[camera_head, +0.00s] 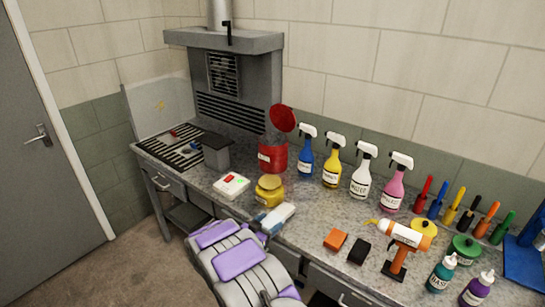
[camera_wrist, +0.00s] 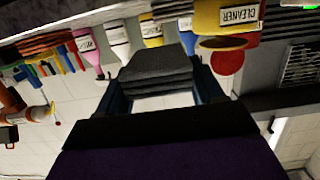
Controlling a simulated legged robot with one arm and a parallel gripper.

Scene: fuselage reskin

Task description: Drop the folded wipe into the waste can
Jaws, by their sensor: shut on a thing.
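The folded wipe shows in the wrist view (camera_wrist: 158,72) as a dark grey layered pad. My gripper (camera_wrist: 160,82) is shut on it, with a blue finger at each side. In the head view the wipe (camera_head: 279,216) looks pale at the end of my gripper (camera_head: 277,219), over the bench front. The red waste can (camera_head: 272,160) stands behind it near the wall. Its red lid (camera_head: 282,118) is tipped up and open. The can's inside is hidden. The upside-down wrist view shows a red disc, probably that lid (camera_wrist: 227,63).
A yellow cleaner jar (camera_head: 269,188) stands between my gripper and the can. A white box (camera_head: 231,185) lies to the left. Several spray bottles (camera_head: 331,163) line the wall to the right. Orange (camera_head: 335,238) and black (camera_head: 359,251) blocks lie on the bench (camera_head: 310,223).

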